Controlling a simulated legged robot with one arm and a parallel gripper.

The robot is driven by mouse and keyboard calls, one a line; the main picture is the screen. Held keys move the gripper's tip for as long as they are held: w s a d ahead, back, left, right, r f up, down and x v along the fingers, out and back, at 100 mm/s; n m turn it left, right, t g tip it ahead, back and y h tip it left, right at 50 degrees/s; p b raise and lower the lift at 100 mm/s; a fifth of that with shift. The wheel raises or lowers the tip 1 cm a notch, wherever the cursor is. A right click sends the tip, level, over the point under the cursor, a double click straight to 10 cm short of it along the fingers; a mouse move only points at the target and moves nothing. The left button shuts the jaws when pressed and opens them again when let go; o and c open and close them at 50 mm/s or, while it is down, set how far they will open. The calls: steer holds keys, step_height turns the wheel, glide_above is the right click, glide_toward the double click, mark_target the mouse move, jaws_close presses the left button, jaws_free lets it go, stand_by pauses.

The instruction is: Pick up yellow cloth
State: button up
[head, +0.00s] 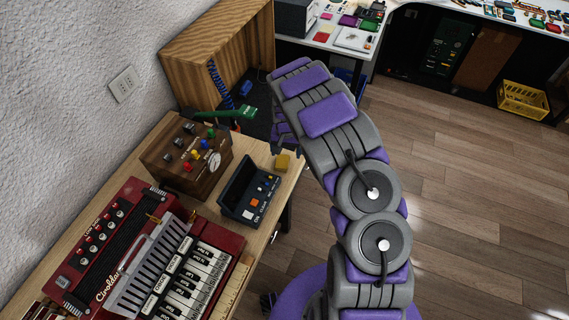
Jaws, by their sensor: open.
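A small yellow cloth (283,161) lies at the far right corner of the wooden table (262,234), close to its edge. It looks like a small folded block. My gripper (287,146) is just beyond and above it in the picture, with purple and grey fingers pointing down. The gripper is open and seems empty. My arm covers part of the gripper. I cannot tell the exact height between the fingertips and the cloth.
A dark device with orange and white buttons (249,192) stands just left of the cloth. A wooden box with knobs (188,155), a green object (227,113) and a red accordion (110,230) are further left. Wooden floor (480,210) lies open to the right.

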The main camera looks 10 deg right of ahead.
mark_target(283, 158)
steer(key=f, duration=0.1)
steer(key=a+f, duration=0.1)
steer(key=f+b, duration=0.1)
steer(key=f, duration=0.1)
steer(key=shift+w+a, duration=0.3)
steer(key=shift+a, duration=0.15)
steer(key=shift+d, duration=0.35)
steer(key=shift+c, duration=0.8)
steer(key=shift+d, duration=0.3)
steer(key=c, duration=0.3)
steer(key=shift+a, duration=0.55)
steer(key=c, duration=0.7)
steer(key=shift+d+r, duration=0.15)
steer(key=shift+d, duration=0.15)
steer(key=shift+c, duration=0.3)
steer(key=shift+r+p, duration=0.3)
steer(key=shift+r, duration=0.25)
step_height(283, 158, up, 2)
steer(key=shift+r+p, duration=0.25)
steer(key=shift+p, duration=0.2)
steer(key=s+d+p, duration=0.1)
steer(key=s, duration=0.4)
steer(key=s+d, duration=0.2)
steer(key=s, duration=0.3)
steer(key=s+d+r+p, duration=0.1)
steer(key=s, duration=0.4)
steer(key=shift+s+d+r+p, duration=0.1)
steer(key=shift+s+d+p, duration=0.1)
steer(key=shift+d+p, duration=0.15)
